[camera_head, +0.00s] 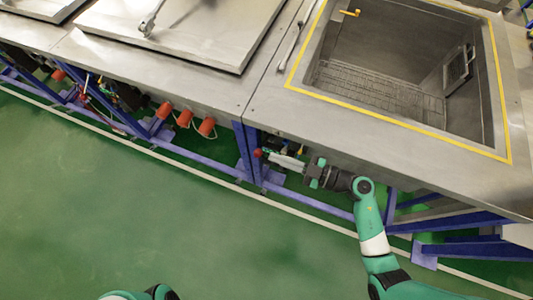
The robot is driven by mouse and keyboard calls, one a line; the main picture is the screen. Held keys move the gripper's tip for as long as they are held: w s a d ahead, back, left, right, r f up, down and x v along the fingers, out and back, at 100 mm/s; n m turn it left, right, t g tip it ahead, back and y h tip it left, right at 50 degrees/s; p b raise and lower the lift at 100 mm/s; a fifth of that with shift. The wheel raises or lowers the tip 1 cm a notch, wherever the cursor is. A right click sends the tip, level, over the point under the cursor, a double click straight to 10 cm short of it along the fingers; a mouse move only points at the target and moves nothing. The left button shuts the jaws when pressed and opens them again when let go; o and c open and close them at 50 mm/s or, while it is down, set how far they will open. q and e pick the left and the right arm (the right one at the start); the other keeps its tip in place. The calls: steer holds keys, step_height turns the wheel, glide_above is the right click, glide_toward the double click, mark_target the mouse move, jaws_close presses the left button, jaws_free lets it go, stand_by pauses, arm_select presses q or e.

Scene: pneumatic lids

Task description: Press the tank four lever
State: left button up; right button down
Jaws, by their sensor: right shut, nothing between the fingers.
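A small lever with a red knob (258,153) sits under the front edge of the metal counter, by the blue frame legs. I take it as the tank lever, but no number is readable. My right gripper (283,161) reaches in from the right below the counter edge, pointing left. It is shut and empty, with its tips just right of the red knob. I cannot tell whether they touch it. An open tank (497,90) with a yellow-lined rim is above my right arm. My left gripper is out of view; only part of my left arm shows at the bottom.
A closed metal lid (190,30) covers the tank to the left. Several red-orange cylinders (185,118) hang under the counter there. Blue frame beams (320,207) run below the counter. The green floor (150,220) in front is clear.

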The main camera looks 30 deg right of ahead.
mark_target(263, 145)
steer(key=w+a+f+b, duration=0.1)
steer(key=w+f+b, duration=0.3)
steer(key=shift+w+a, duration=0.2)
stand_by(0.3)
